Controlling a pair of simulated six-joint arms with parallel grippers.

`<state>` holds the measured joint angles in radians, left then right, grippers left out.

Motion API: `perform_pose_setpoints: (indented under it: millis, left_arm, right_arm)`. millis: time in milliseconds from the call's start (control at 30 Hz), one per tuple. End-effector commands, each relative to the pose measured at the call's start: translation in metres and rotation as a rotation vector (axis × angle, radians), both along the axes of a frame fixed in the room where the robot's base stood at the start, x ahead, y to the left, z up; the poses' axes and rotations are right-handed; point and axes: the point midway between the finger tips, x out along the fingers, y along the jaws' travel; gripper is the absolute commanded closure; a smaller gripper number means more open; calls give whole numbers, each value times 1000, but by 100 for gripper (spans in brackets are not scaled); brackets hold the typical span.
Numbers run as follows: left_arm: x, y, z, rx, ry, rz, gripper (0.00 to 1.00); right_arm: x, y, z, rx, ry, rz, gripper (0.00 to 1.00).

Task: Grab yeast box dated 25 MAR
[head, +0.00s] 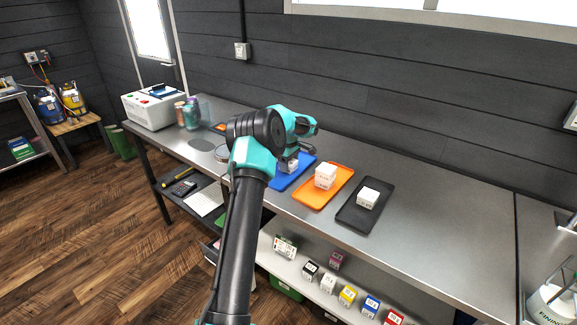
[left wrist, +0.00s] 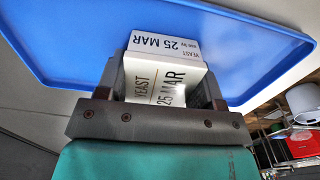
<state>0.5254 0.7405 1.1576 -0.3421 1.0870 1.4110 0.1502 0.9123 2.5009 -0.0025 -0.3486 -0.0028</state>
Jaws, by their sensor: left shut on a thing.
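A white yeast box (left wrist: 165,82) printed "YEAST 25 MAR" sits between the fingers of my left gripper in the left wrist view. In the head view the same box (head: 289,166) shows partly, under the gripper. My left gripper (head: 291,160) is shut on it at the blue tray (head: 304,172); this tray fills the background of the left wrist view (left wrist: 65,45). I cannot tell whether the box touches the tray. My right gripper is not in view.
An orange tray (head: 306,201) holds a white box (head: 325,177). A black tray (head: 350,217) holds another white box (head: 368,197). Several small labelled boxes stand on the shelf below. The steel bench (head: 440,235) is clear to the right of the trays.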

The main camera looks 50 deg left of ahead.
Motion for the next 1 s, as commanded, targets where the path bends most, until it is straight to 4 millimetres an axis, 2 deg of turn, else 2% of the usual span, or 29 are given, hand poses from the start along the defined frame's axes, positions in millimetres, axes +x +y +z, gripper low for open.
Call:
perform_pose_setpoints:
  millis: [267,567,867,1000]
  left_arm:
    - [0,0,7,0,-2,0,64]
    - [0,0,36,0,-2,0,64]
    - [-15,-18,38,0,0,-2,64]
    - [-29,-33,41,-1,0,-2,64]
  right_arm:
    - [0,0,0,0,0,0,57]
    - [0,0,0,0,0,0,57]
    - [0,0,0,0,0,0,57]
    - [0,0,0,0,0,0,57]
